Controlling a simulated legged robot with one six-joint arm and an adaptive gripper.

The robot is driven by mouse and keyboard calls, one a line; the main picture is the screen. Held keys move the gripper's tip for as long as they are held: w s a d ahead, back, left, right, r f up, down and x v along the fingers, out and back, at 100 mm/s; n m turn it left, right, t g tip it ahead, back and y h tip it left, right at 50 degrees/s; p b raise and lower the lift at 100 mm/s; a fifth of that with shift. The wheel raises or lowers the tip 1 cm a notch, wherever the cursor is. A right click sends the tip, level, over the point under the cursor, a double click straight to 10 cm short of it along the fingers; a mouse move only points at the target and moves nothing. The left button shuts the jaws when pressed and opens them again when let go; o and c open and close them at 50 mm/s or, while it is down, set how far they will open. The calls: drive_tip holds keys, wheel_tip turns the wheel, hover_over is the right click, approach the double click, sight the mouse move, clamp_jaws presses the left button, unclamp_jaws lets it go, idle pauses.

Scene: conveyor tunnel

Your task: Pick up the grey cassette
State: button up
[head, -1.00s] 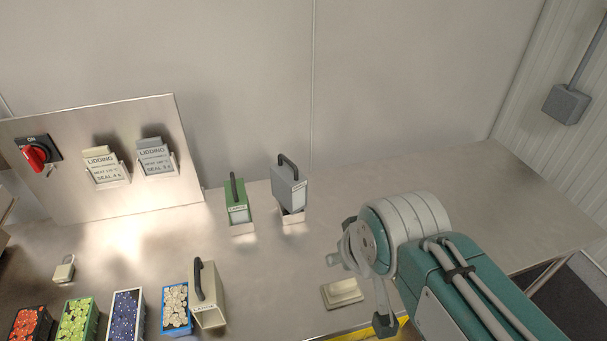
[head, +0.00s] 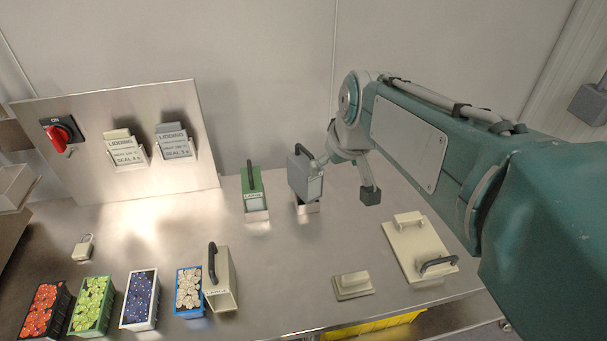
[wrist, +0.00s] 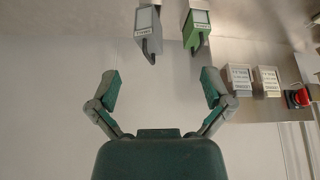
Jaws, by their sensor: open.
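The grey cassette (head: 305,178), with a dark handle on top, stands upright in a small holder on the steel bench. In the wrist view the grey cassette (wrist: 148,22) shows upside down near the top edge, above the gap between my fingers. My gripper (head: 345,180) is open and empty, just right of the cassette. One finger overlaps the cassette's right edge in the head view; I cannot tell whether it touches. Both spread fingers of my gripper (wrist: 160,86) show in the wrist view, with only wall between them.
A green cassette (head: 255,194) stands close left of the grey one. A cream cassette (head: 219,280) stands beside trays of coloured pieces. A cream block (head: 352,286) and a cream plate with handles (head: 408,251) lie at right. The wall rises behind.

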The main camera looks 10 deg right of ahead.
drive_tip(key=w+f+n, duration=0.1)
drive_tip(key=w+f, duration=0.2)
drive_tip(key=w, duration=0.9)
drive_tip(key=n+g+y, duration=0.1)
approach(306, 163)
drive_tip(key=x, duration=0.9)
drive_tip(key=shift+w+a+f, duration=0.1)
drive_tip(key=shift+w+f, duration=0.1)
drive_tip(key=shift+w, duration=0.05)
drive_tip(key=c, duration=1.1)
